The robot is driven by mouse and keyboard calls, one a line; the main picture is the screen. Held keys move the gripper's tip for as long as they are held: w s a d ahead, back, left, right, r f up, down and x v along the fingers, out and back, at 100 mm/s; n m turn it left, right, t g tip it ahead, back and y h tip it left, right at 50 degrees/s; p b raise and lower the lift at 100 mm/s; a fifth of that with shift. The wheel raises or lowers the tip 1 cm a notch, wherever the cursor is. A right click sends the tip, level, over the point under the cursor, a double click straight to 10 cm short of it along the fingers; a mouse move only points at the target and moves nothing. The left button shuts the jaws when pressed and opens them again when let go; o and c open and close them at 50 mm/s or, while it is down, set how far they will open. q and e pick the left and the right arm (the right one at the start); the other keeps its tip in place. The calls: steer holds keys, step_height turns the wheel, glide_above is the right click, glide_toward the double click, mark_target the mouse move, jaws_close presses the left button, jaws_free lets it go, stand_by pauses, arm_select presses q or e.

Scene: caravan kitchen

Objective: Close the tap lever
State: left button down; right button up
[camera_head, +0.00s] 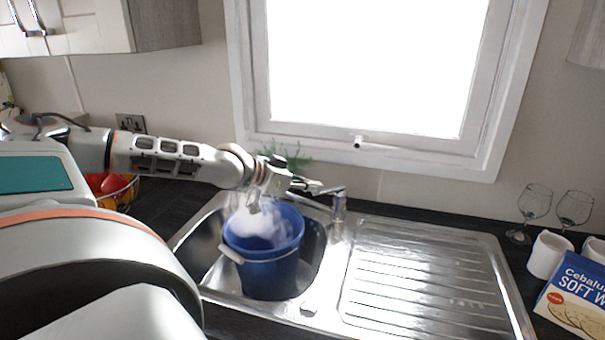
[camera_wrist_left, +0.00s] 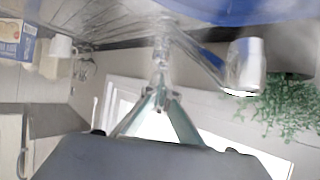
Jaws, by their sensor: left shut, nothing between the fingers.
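The chrome tap (camera_head: 339,204) stands at the back of the steel sink, with its spout reaching left over a blue bucket (camera_head: 268,265). My left gripper (camera_head: 314,186) is shut and empty, just left of the tap's top. In the left wrist view, the shut fingertips (camera_wrist_left: 160,93) line up with the tap body (camera_wrist_left: 161,50), very close to it; I cannot tell if they touch. The spout end (camera_wrist_left: 243,66) shows to the right there. The lever's exact position is hard to make out. My right gripper is not in view.
The bucket stands in the sink bowl with white foam or vapour at its top. The ribbed drainer (camera_head: 425,275) is clear. Wine glasses (camera_head: 535,203), white mugs (camera_head: 547,254) and a blue box (camera_head: 575,295) stand at right. A fruit bowl (camera_head: 118,190) is behind my arm.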

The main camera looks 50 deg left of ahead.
arm_select(q)
steer(key=w+r+p+v, duration=0.1)
steer(key=v, duration=1)
steer(key=shift+s+r, duration=0.25)
steer(key=shift+r, duration=0.3)
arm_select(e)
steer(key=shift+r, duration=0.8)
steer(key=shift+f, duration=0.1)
